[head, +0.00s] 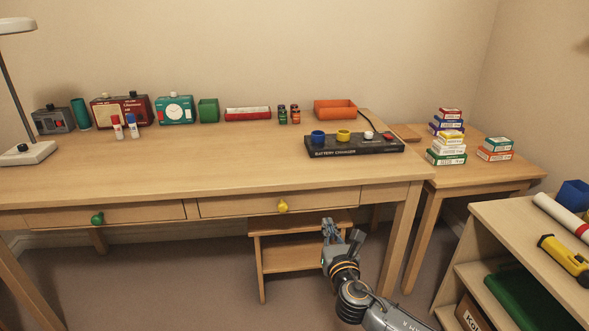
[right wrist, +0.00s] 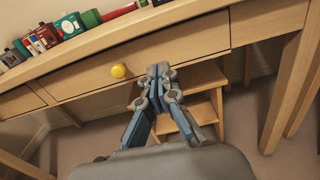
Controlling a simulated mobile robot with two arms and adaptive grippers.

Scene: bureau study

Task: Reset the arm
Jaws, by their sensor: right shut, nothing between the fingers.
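My right arm comes in from the bottom right of the head view. My right gripper (head: 343,234) is in front of the desk (head: 240,178), below the drawer with the yellow knob (head: 283,206). In the right wrist view the fingers of my right gripper (right wrist: 159,72) are together with nothing between them. In that view the yellow knob (right wrist: 119,71) is to the left of the fingertips, apart from them. My left gripper is in neither view.
A small wooden step unit (head: 280,262) stands under the desk, behind my right gripper. A shelf (head: 519,236) with a yellow flashlight (head: 566,260) stands at the right. A battery charger (head: 355,144) sits on the desk. Open floor lies to the left.

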